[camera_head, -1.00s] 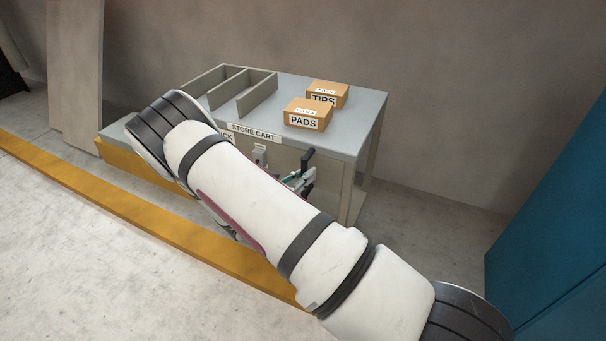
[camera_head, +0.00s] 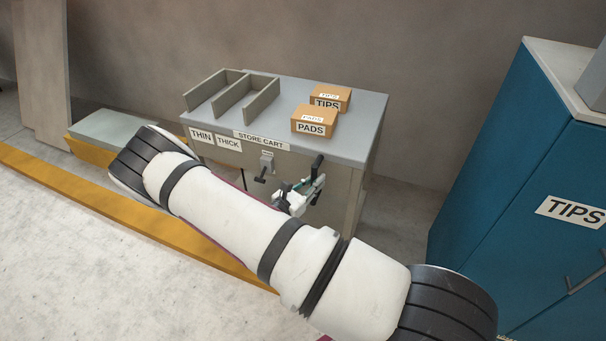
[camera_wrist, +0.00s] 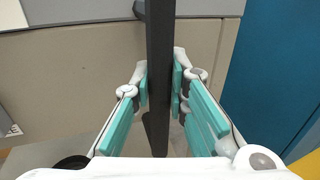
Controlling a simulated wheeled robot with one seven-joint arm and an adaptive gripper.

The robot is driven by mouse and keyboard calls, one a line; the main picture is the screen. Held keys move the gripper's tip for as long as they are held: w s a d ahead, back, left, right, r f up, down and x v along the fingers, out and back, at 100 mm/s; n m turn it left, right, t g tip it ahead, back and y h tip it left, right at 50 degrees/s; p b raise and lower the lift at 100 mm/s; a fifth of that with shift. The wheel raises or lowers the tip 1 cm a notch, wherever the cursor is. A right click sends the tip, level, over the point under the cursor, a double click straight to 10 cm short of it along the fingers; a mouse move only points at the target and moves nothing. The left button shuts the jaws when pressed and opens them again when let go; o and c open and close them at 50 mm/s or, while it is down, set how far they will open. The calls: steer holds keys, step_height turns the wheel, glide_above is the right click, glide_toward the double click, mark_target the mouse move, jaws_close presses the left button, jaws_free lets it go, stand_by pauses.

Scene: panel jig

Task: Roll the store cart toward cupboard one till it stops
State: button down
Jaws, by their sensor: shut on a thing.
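The grey store cart (camera_head: 352,148) stands against the back wall, with "STORE CART", "THIN" and "THICK" labels on its front edge. A black upright handle (camera_head: 318,165) is at the right of its front; the handle also fills the middle of the wrist view (camera_wrist: 160,70). My gripper (camera_head: 300,194) is shut on this handle, with its teal finger pads on both sides of the bar. A blue cupboard (camera_head: 500,175) labelled "TIPS" stands to the right of the cart, with a gap of floor between them. Its blue side also shows in the wrist view (camera_wrist: 275,70).
Cartons labelled "TIPS" (camera_head: 330,97) and "PADS" (camera_head: 314,121) sit on the cart top beside a grey divided rack (camera_head: 232,95). A small lever (camera_head: 265,165) is on the cart front. A yellow floor rail (camera_head: 90,194) runs along the front. A board leans at the left.

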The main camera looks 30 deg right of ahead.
steer(key=s+d+p, duration=0.8)
steer(key=s+d, duration=0.1)
steer(key=s, duration=0.4)
steer(key=shift+s+d, duration=0.2)
steer(key=shift+s, duration=0.1)
steer(key=shift+s+f, duration=0.1)
steer(key=shift+f, duration=0.05)
steer(key=c, duration=1.5)
jaws_free()
steer(key=shift+d, duration=0.1)
steer(key=shift+c, duration=0.2)
steer(key=v, duration=1.2)
